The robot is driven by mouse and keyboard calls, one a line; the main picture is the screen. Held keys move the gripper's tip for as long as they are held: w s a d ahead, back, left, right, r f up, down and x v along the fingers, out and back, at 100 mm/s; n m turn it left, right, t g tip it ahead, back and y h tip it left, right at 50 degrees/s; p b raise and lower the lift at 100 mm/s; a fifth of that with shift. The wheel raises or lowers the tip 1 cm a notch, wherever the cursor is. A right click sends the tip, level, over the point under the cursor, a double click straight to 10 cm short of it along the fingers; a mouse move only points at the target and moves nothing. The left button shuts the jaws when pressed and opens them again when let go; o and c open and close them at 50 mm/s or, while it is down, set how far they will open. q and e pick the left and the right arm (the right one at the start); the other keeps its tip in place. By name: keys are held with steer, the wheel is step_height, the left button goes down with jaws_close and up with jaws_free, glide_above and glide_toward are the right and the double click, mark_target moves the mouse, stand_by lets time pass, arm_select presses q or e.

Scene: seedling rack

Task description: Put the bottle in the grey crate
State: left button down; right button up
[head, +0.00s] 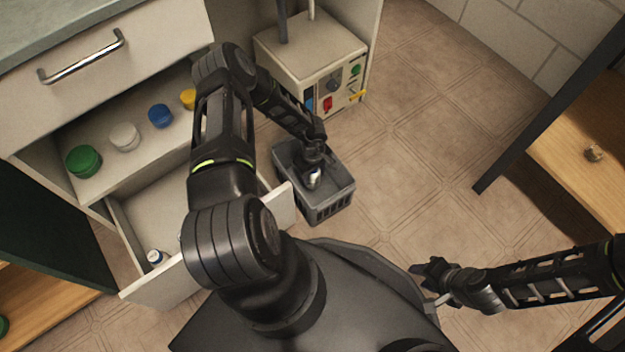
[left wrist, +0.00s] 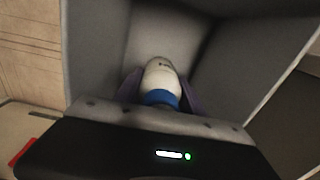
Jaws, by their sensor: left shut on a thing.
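The grey crate (head: 335,205) stands on the tiled floor beside the open drawer. My left gripper (head: 314,170) points down into the crate. In the left wrist view it is shut on a white bottle with a blue band or cap (left wrist: 162,80), held between its dark fingers. The crate's walls (left wrist: 95,50) surround the bottle there. I cannot tell if the bottle touches the crate floor. In the head view the gripper largely hides the bottle. My right gripper (head: 428,285) is low at the right, away from the crate; its finger opening is unclear.
Several coloured jars, including a green one (head: 83,161), sit on the shelf above. A control box (head: 325,75) stands behind the crate. Floor right of the crate is clear.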

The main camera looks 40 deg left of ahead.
mark_target(313, 179)
arm_select(q)
steer(key=shift+f+b, duration=0.85)
steer(key=shift+f, duration=1)
steer(key=shift+f, duration=0.2)
steer(key=c, duration=0.7)
jaws_free()
steer(key=shift+r, duration=0.1)
steer(key=shift+r, duration=0.15)
step_height(313, 179, up, 12)
steer(key=p, duration=0.5)
